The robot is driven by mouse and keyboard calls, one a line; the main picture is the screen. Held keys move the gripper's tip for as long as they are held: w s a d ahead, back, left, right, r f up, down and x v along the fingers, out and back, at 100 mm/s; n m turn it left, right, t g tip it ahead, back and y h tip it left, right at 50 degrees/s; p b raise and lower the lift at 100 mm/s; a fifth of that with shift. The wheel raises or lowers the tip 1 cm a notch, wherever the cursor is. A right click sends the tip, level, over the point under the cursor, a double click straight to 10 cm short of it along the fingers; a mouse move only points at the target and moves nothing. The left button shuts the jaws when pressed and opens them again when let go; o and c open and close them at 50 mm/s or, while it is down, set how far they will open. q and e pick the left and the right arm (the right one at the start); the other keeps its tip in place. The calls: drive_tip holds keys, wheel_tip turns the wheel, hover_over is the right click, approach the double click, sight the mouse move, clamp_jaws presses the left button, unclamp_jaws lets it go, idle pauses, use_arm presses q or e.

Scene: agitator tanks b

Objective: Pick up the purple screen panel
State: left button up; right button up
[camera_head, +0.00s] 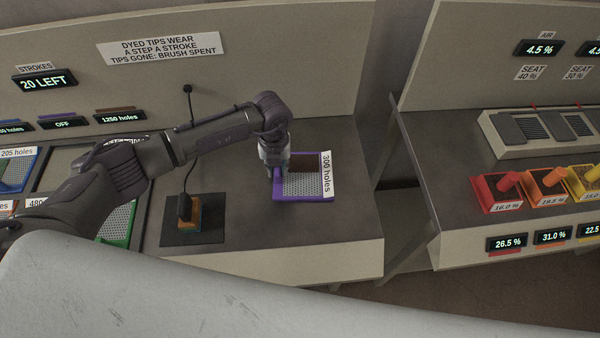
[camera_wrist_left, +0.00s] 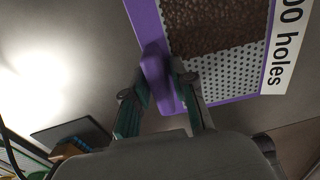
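The purple screen panel (camera_head: 278,190) lies on the grey bench top, with a purple frame, a perforated plate partly covered in brown, and a "300 holes" label. In the left wrist view the panel (camera_wrist_left: 236,68) fills the upper right, and its purple handle (camera_wrist_left: 157,75) stands between my fingers. My left gripper (camera_head: 277,172) is at the panel's left edge. In the wrist view the fingertips of the left gripper (camera_wrist_left: 160,80) appear to touch the handle on both sides. The panel shows no clear gap above the bench. My right gripper is not in view.
A dark square pad (camera_head: 220,238) with an orange-and-teal block (camera_head: 198,215) and a corded black plug (camera_head: 184,207) lies left of the panel. A green-framed screen (camera_head: 118,228) is further left. Bare bench is right of the panel; a gap separates the right bench (camera_head: 440,185).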

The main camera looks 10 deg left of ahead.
use_arm(q)
clamp_jaws()
drive_tip(key=shift+r, duration=0.1)
